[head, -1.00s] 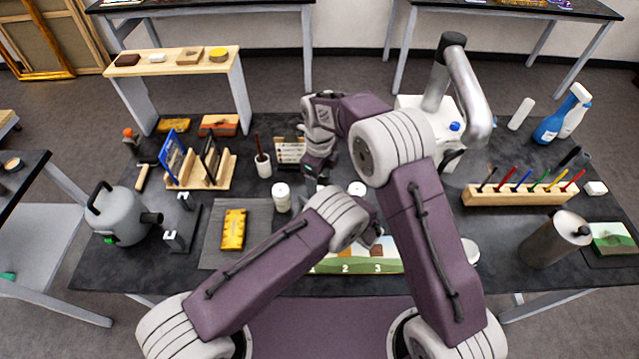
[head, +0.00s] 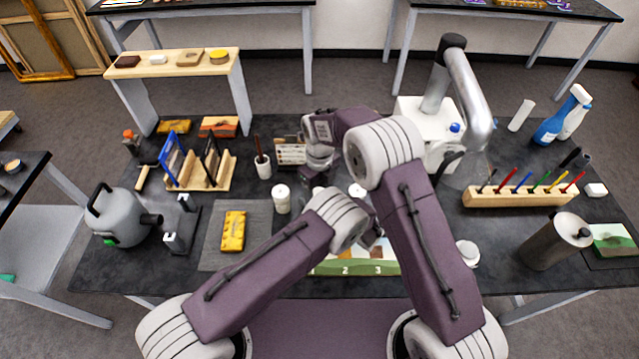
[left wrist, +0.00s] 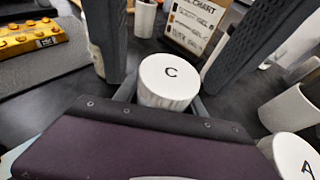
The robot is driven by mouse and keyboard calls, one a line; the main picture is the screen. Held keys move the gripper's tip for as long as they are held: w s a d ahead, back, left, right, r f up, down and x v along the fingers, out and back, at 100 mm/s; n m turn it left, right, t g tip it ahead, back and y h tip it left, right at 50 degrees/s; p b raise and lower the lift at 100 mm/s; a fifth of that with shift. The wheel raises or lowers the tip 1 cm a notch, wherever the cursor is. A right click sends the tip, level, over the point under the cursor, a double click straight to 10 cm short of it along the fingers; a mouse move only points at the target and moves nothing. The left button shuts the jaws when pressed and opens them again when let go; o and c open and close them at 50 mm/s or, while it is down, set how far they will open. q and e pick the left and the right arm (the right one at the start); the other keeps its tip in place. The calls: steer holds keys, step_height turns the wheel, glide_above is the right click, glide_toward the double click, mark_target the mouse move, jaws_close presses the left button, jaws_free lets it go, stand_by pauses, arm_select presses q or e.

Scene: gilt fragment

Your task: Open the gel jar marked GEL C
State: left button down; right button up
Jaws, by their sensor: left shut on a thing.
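The jar marked C (left wrist: 168,80) stands upright in the left wrist view, its white lid on top with a black C. My left gripper (left wrist: 163,99) is shut around its body, one grey finger on each side. The dark ribbed fingers of my right gripper (left wrist: 160,62) come down from above, spread apart on either side of the lid, and look clear of it. In the head view my right gripper (head: 314,182) points down behind my left arm, which hides the jar. A jar with an A lid (left wrist: 297,158) is at the lower right.
White jars stand left (head: 281,199) and right (head: 357,190) of the grippers. A gel chart (head: 291,151) and a brush cup (head: 263,166) are behind. A numbered board (head: 345,268) is in front.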

jaws_close()
steer(key=n, duration=0.3)
steer(key=shift+o, duration=0.3)
jaws_free()
step_height(320, 180, up, 5)
steer(key=shift+f, duration=0.2)
step_height(320, 180, up, 3)
steer(key=shift+w+f+m, duration=0.1)
steer(key=shift+f+m, duration=0.05)
steer(key=shift+m, duration=0.95)
steer(key=shift+c, duration=0.3)
steer(key=shift+r+m, duration=0.4)
step_height(320, 180, down, 8)
steer(key=shift+f, duration=0.1)
